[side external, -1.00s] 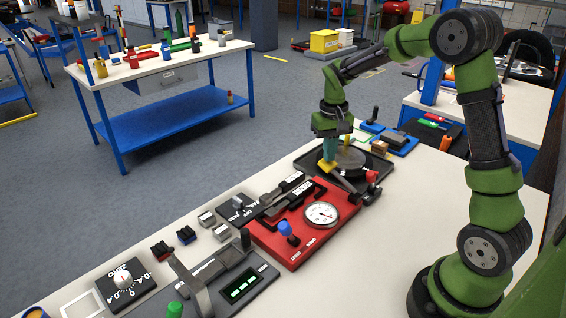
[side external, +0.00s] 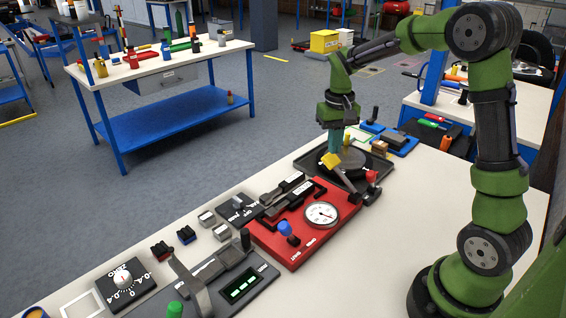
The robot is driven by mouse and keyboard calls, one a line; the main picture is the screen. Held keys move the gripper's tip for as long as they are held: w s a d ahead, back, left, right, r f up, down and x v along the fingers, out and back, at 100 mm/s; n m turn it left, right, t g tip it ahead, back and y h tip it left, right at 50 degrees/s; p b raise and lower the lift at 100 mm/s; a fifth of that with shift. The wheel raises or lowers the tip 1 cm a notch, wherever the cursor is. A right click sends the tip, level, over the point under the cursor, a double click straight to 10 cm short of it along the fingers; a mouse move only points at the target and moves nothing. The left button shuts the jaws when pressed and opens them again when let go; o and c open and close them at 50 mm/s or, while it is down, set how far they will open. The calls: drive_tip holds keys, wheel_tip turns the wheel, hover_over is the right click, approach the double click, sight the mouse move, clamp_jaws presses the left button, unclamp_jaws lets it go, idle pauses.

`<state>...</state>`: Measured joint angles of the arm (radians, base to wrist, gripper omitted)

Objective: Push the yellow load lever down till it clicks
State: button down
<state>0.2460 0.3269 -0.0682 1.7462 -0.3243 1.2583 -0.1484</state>
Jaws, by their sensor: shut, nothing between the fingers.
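The yellow load lever (side external: 331,160) is at the left side of a dark round fixture (side external: 352,168), which sits on a black tray at the far end of the bench. My gripper (side external: 335,152) is shut and empty, with its teal fingers pointing down just above the yellow lever. The fingers partly overlap the lever in this view. I cannot tell whether they touch it.
A red base with a white dial gauge (side external: 321,213) and a blue knob (side external: 285,228) lies in front of the tray. A blue fixture (side external: 397,142) stands behind it. The bench's right side (side external: 400,220) is clear.

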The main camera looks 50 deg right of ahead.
wheel_tip(320, 180, up, 7)
idle(0.7)
drive_tip(key=s+a+r+n+t+y, duration=0.2)
drive_tip(key=s+a+t, duration=0.5)
drive_tip(key=s+a, duration=0.8)
drive_tip(key=shift+s+a+r, duration=0.25)
drive_tip(key=shift+s+r, duration=0.05)
drive_tip(key=shift+r, duration=0.15)
